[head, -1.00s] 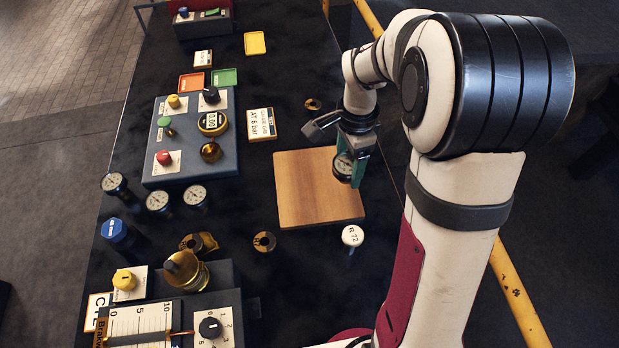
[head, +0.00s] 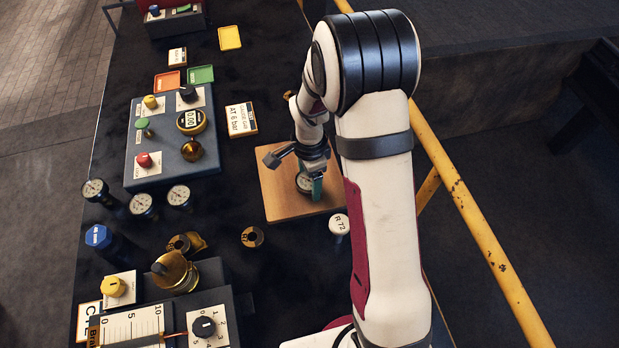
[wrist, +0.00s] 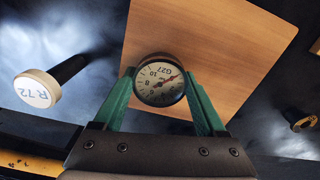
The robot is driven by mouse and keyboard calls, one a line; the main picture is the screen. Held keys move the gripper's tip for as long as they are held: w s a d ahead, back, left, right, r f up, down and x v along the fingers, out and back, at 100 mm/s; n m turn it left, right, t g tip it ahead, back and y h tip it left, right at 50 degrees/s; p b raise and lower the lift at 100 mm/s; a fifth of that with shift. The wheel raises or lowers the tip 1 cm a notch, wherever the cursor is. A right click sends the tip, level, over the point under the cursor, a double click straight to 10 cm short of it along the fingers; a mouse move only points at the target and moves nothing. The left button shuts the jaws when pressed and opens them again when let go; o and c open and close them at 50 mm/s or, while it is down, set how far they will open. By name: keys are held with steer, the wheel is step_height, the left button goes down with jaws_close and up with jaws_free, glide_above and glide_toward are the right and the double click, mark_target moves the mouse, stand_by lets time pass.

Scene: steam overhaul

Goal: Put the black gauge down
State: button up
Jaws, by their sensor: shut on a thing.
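My gripper (wrist: 160,105) is shut on a black gauge (wrist: 160,80), its green fingers on either side of the round body. The gauge has a white dial with a red needle and the marking G27. In the head view the gauge (head: 304,183) shows beside my gripper (head: 313,182), over the wooden board (head: 284,207). In the wrist view the board (wrist: 215,45) lies behind the gauge. I cannot tell whether the gauge touches the board.
A white-topped R 72 piece (head: 339,224) stands by the board's lower right corner. A brass ring (head: 252,237) lies left of it. Several other gauges (head: 142,206) stand at the left. A control panel (head: 146,178) and a 6 bar card (head: 241,119) lie beyond.

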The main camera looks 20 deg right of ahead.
mark_target(310, 180)
steer(key=shift+f, duration=0.1)
steer(key=o, duration=1.5)
step_height(310, 180, up, 12)
steer(key=s+a+r+n, duration=0.1)
steer(key=s+r+n, duration=0.1)
steer(key=s, duration=0.6)
steer(key=s+a+r+n+y, duration=0.1)
steer(key=s+a+r+n, duration=0.1)
steer(key=s+n, duration=0.3)
steer(key=s+a+r+n, duration=0.1)
steer(key=s+r+n, duration=0.1)
steer(key=s, duration=0.9)
steer(key=shift+s+a+n+y, duration=0.25)
steer(key=shift+s+n+y, duration=0.15)
steer(key=shift+n, duration=0.3)
